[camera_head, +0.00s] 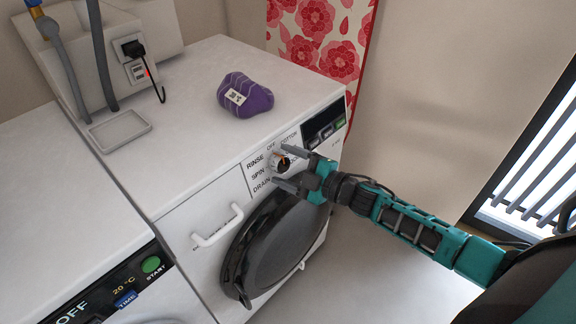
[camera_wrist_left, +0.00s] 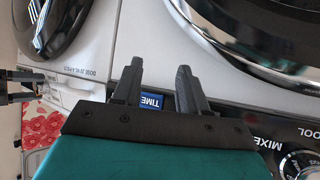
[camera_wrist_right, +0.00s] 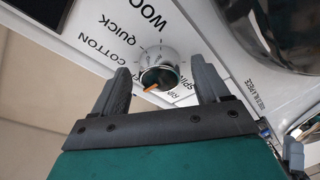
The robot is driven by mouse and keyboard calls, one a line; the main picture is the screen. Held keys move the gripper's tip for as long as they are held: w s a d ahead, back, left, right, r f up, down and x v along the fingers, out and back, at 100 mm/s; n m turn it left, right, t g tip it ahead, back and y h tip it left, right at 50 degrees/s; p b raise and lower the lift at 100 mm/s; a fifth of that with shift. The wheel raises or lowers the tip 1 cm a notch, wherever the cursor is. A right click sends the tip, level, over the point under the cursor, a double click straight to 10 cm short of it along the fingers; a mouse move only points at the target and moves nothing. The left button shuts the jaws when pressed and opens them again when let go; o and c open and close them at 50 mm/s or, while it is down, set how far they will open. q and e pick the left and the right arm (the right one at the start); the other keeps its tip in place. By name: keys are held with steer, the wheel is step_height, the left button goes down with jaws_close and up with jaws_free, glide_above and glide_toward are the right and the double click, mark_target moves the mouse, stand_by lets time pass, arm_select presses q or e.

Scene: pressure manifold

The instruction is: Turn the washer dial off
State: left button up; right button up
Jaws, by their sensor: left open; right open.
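The washer dial (camera_head: 281,162) is a round knob on the white washer's front panel, ringed by labels including OFF, COTTON, RINSE, SPIN and DRAIN. In the right wrist view the dial (camera_wrist_right: 160,72) is silver with an orange pointer on its lower left side. My right gripper (camera_head: 281,167) is open, its fingers on either side of the dial. In the right wrist view it shows a finger on each side (camera_wrist_right: 163,82); contact cannot be told. My left gripper (camera_wrist_left: 159,82) is open and empty by the blue TIME button (camera_wrist_left: 152,101) of the other machine. It is outside the head view.
A purple pouch (camera_head: 245,95) and a shallow tray (camera_head: 120,130) lie on the washer top. A green START button (camera_head: 151,264) is on the neighbouring machine. Open floor lies right.

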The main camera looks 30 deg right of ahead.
steer(key=shift+s, duration=0.1)
steer(key=f+p+v, duration=0.1)
steer(key=v, duration=1.1)
steer(key=shift+s+d+r, duration=0.2)
steer(key=shift+s+r, duration=0.15)
steer(key=shift+r, duration=0.2)
